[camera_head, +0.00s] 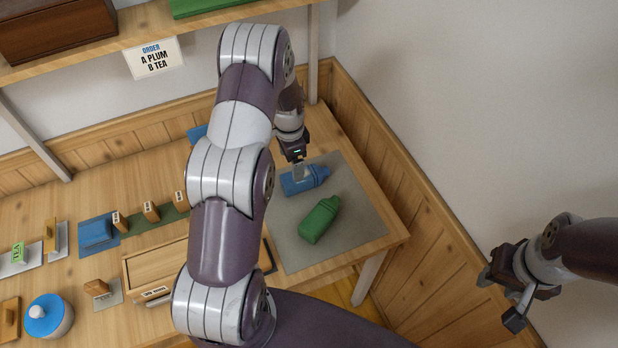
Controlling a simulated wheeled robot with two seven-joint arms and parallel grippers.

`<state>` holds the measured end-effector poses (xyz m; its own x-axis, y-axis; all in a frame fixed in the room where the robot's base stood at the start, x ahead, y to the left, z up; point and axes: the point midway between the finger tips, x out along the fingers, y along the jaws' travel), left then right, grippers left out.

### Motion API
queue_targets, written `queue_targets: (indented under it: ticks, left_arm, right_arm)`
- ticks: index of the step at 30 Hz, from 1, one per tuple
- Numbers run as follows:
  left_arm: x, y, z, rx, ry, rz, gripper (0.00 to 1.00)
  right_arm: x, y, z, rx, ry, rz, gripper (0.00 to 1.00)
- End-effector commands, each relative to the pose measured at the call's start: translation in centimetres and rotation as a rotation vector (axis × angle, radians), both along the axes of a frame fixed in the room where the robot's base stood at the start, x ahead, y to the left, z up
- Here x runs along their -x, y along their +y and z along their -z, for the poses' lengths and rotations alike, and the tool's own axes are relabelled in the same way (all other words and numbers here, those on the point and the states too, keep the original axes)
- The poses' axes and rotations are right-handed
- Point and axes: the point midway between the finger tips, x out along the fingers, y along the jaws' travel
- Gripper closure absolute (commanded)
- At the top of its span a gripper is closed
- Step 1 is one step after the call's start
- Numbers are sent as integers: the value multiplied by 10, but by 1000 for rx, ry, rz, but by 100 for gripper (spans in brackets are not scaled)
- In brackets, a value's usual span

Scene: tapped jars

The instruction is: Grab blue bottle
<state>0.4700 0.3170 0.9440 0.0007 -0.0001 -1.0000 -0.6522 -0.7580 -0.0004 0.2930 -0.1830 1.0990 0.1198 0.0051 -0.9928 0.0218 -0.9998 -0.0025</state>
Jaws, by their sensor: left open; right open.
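The blue bottle (304,182) lies on its side on the grey mat (340,240), its cap end pointing right. My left gripper (297,166) is open and points down right at the blue bottle's upper edge. I cannot tell whether its fingers touch the bottle or are around it. My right gripper (502,299) is open and empty at the right, out beyond the table.
A green bottle (319,220) lies on the mat just below the blue one. A wooden tray (155,265), a blue-lidded jar (48,317) and small labelled blocks stand on the left. A wood-panelled wall (400,165) borders the table's right side.

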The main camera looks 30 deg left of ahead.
Motion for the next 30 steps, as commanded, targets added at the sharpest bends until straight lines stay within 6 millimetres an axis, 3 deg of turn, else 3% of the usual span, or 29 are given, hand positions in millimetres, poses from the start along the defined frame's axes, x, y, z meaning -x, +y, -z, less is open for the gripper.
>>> queue_targets:
  ticks: [4, 11, 16, 24, 25, 30]
  left_arm:
    - [0, 0, 29, 1, 2, -2, 11]
    - [-1, 0, 57, 1, 3, -3, 11]
    - [-4, 1, 87, 0, 1, -3, 11]
    - [-5, 2, 97, -1, -2, -4, 11]
    - [-5, 2, 97, -1, -2, -4, 14]
    - [-5, 2, 97, -1, -2, -4, 67]
  right_arm:
    - [0, 0, -11, 0, 0, 0, 57]
    - [0, 0, -24, 0, 0, 0, 57]
    - [0, 0, -34, 0, 0, 0, 57]
    - [0, 0, -33, 0, 0, 0, 57]
    - [0, 0, -33, 0, 0, 0, 57]
    - [0, 0, -33, 0, 0, 0, 57]
